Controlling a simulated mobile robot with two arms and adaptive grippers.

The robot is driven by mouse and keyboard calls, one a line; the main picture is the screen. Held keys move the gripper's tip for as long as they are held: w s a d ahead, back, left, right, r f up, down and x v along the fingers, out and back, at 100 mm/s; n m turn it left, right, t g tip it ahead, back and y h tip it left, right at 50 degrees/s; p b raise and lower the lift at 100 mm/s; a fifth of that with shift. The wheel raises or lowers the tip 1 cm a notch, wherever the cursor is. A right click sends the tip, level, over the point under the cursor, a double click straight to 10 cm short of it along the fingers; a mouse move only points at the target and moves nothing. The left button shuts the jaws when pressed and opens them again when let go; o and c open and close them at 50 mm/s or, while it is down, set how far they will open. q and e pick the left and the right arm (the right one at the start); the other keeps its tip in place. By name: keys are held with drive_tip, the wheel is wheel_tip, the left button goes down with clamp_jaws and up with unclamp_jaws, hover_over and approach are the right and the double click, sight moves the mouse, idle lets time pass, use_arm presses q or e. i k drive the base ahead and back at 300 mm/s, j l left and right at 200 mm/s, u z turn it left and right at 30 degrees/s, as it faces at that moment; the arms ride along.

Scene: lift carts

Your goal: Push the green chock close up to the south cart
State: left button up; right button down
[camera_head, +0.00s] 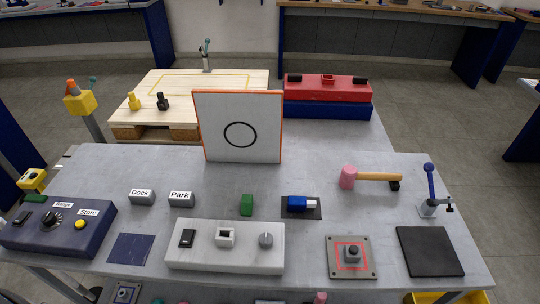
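A small green block (247,204), which looks like the green chock, stands on the grey table (320,160) behind the light grey control box (212,258). I cannot tell which thing is the south cart; nothing in view carries that name. To the right of the green block, apart from it, a blue block with a white end (298,204) lies on a dark plate (316,213). Neither of my grippers is in view.
A white panel with a circle (222,108) stands behind the green block. Grey "Dock" (143,198) and "Park" (181,200) blocks are left. A pink-headed mallet (372,177) and a plate with a knob (335,268) are right. A dark blue control box (48,240) is far left.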

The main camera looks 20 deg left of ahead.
sight(246, 201)
drive_tip(key=k+j+z, duration=0.35)
drive_tip(key=k+j, duration=0.3)
drive_tip(key=j, duration=0.15)
drive_tip(key=k+j+z, duration=0.3)
drive_tip(key=k+j, duration=0.35)
drive_tip(key=k, duration=0.1)
